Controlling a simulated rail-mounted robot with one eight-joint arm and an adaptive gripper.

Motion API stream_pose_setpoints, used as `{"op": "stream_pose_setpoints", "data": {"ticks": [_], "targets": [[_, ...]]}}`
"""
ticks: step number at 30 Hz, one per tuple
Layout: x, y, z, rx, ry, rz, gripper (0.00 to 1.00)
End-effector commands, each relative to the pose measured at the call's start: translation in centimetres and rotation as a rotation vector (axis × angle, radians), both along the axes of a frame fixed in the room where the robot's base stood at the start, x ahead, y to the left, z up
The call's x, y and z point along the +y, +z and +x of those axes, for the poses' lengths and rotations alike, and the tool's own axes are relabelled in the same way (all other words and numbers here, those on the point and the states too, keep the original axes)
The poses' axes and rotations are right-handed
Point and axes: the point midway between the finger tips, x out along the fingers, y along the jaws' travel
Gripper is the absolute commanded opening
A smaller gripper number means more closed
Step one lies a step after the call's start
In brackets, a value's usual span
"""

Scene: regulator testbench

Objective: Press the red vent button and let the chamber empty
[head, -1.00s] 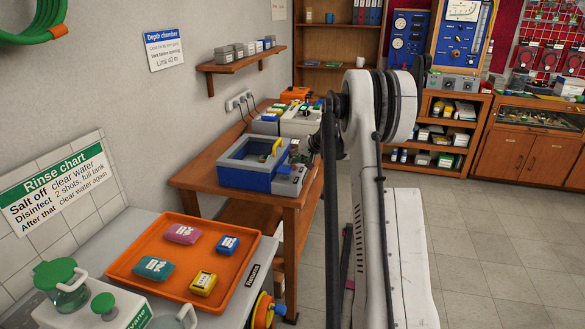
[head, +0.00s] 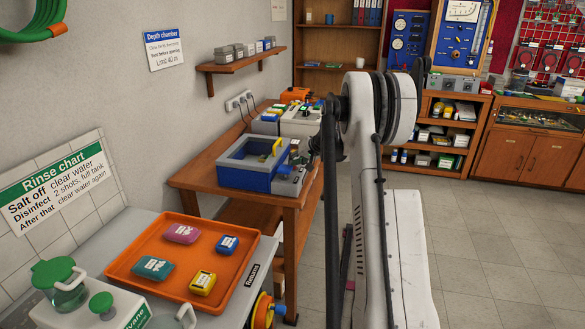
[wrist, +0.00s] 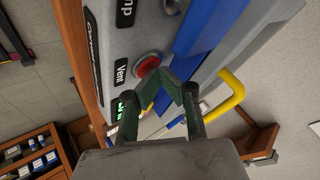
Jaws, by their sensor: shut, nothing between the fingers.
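The red vent button (wrist: 147,66) shows in the wrist view on a grey panel, beside the label "Vent" (wrist: 121,70). My gripper (wrist: 173,80) is shut and empty. Its dark green fingertips are right by the button and overlap its lower edge in the picture; I cannot tell whether they touch it. The blue and grey chamber (head: 245,178) stands on the wooden bench in the head view, with a yellow handle (wrist: 232,85) in the wrist view. In the head view the button cannot be made out, and my arm hides part of the area.
A green-lit display (wrist: 125,106) is partly hidden behind my left finger. Another grey machine (head: 300,122) stands behind the chamber on the wooden bench (head: 205,177). An orange tray (head: 130,262) with several coloured packs lies in the foreground. Open floor is at the right.

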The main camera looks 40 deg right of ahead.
Motion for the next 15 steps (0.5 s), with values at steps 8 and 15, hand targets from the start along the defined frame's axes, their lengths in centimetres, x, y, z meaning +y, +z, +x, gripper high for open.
{"op": "stream_pose_setpoints", "data": {"ticks": [8,15], "targets": [[0.02,-0.05,0.00,0.001,0.001,0.000,0.00],[0.02,0.57,0.01,0.001,0.001,0.000,0.00]]}}
